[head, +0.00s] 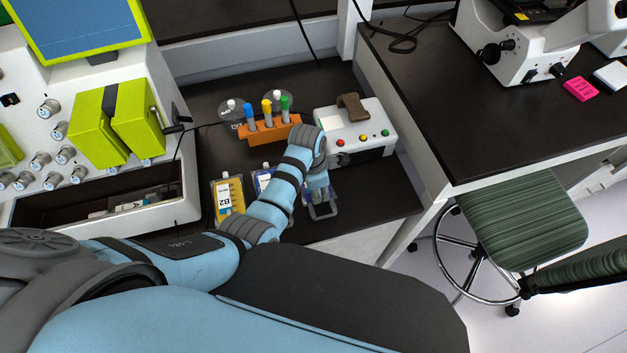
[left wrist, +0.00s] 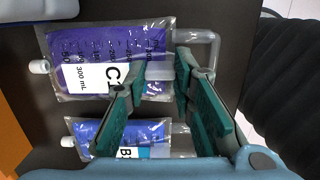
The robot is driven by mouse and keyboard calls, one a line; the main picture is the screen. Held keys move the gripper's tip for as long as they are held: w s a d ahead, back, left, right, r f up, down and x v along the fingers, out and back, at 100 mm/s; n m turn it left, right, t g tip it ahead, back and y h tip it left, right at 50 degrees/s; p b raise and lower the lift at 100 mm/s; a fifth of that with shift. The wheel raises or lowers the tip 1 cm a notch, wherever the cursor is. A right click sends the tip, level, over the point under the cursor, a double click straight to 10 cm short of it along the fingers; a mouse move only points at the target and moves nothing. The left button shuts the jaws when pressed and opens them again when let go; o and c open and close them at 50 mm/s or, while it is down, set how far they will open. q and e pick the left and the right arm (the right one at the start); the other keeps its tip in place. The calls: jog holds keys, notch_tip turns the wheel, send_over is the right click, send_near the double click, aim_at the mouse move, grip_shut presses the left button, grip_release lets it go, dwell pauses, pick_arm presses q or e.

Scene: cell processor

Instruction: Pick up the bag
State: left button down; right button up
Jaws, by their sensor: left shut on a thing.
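A bag of purple liquid (left wrist: 90,48) with a white label starting with "C" lies flat in the left wrist view. A clear frame (left wrist: 213,50) shows at its right end. My left gripper (left wrist: 157,62) is shut on this bag's right end, one finger over the label side and one by the frame. In the head view my left gripper (head: 318,187) hides most of this bag. A blue bag (left wrist: 92,132) with a label starting with "B" lies just below it. A yellow bag (head: 228,198) labelled B2 lies left of my forearm. My right gripper is not in view.
An orange rack (head: 268,129) with coloured-cap tubes stands behind the bags. A white device (head: 353,127) with coloured buttons stands close behind my gripper. A green and white machine (head: 115,125) is at left. A stool (head: 522,220) stands at right.

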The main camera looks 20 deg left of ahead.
pick_arm(q)
notch_tip(320, 180, up, 18)
jog(key=p, duration=0.4)
jog(key=shift+p, duration=0.35)
jog(key=c, duration=2.2)
grip_release()
grip_shut()
